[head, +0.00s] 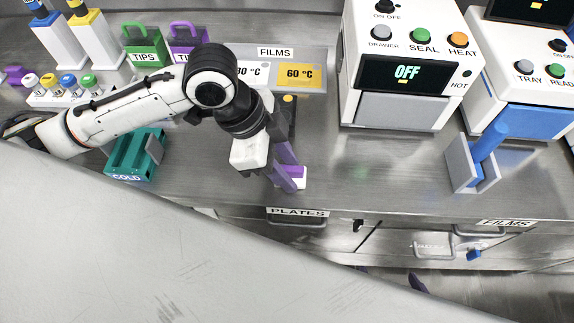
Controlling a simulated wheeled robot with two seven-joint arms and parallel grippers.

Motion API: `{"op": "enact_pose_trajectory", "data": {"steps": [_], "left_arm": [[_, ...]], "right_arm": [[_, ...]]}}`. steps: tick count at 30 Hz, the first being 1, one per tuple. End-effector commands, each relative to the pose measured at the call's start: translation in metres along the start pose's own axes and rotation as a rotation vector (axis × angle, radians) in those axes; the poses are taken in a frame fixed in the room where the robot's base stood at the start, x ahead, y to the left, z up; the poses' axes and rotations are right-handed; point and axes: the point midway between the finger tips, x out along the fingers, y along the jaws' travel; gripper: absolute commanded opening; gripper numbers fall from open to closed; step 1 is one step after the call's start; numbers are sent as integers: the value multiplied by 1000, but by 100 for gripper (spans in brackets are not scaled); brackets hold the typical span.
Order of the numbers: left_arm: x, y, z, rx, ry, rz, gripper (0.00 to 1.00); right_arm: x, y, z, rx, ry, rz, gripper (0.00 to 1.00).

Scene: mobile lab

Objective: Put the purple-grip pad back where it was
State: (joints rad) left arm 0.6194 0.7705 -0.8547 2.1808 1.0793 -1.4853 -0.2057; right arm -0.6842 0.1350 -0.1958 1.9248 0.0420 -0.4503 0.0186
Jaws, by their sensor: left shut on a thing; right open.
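My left gripper (286,181) reaches down over the bench in front of the films rack and is shut on the purple-grip pad (300,174). Only a small white and purple part of the pad shows beside the fingers; the rest is hidden by them. I cannot tell whether the pad touches the bench. My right gripper (391,276) is mostly hidden behind the large grey shape in front; only two purple fingertips show, wide apart, with nothing seen between them.
A films rack (313,56) with an orange 60 °C box (300,76) stands behind. A teal cold block (125,160) is left. The sealer (403,70) reads OFF. A blue-handled piece (487,146) stands right. Drawers (300,216) run below. Bench between gripper and blue-handled piece is clear.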

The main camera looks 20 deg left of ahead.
Motion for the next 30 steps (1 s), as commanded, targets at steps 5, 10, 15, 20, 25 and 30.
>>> {"op": "enact_pose_trajectory", "data": {"steps": [5,10,15,20,25,30], "left_arm": [[0,0,0,0,0,-1,17],[1,0,0,0,0,-1,53],[1,0,0,0,0,-1,53],[-1,0,0,1,1,-2,53],[-22,-2,-1,1,0,-5,53],[-60,-2,-2,1,1,-7,53]], "right_arm": [[-1,-1,-1,0,2,-1,86],[-1,-1,-1,1,2,-1,86],[-1,-1,-1,1,2,-1,86],[-1,-1,0,2,1,-1,86],[-4,-1,-1,3,-2,-1,86],[-7,0,-3,6,-5,2,86]]}}
